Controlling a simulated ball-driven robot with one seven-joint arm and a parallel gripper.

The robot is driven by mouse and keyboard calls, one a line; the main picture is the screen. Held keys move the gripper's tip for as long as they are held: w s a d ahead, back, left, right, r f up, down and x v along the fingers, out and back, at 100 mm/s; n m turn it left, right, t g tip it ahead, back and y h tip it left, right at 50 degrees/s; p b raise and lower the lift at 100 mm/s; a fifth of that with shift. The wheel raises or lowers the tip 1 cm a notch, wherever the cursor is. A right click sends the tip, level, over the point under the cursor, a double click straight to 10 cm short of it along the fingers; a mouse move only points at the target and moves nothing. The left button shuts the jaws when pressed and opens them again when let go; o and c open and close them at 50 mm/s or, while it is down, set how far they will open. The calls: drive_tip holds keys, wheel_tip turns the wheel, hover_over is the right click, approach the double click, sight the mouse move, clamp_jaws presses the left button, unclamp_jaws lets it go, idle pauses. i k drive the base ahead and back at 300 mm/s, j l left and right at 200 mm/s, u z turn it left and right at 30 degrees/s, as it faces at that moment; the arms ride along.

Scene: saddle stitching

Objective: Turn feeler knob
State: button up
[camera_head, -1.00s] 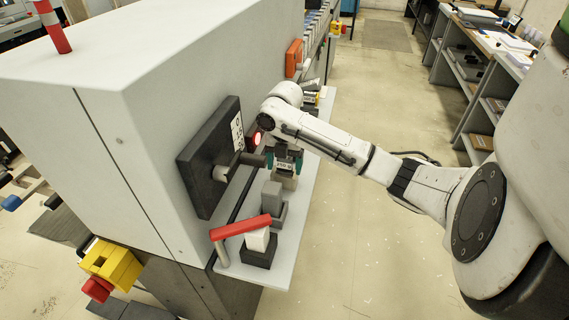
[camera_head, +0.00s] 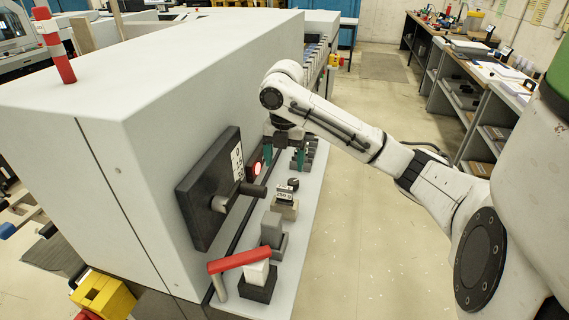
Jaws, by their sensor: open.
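A small dark round knob (camera_head: 293,184), likely the feeler knob, sits on a low beige block (camera_head: 284,210) with a small display (camera_head: 284,193), on the ledge along the machine. My gripper (camera_head: 284,167) points down with its two teal fingers spread apart. It is empty and appears above and slightly behind the knob in the picture, not touching it. The gap between the fingers shows clear. Which part of the knob is marked is too small to tell.
A grey block (camera_head: 271,229) and a red lever (camera_head: 239,257) stand nearer on the ledge (camera_head: 308,205). The floor to the right is clear.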

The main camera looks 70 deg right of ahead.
sight(294, 183)
drive_tip(key=k, duration=1)
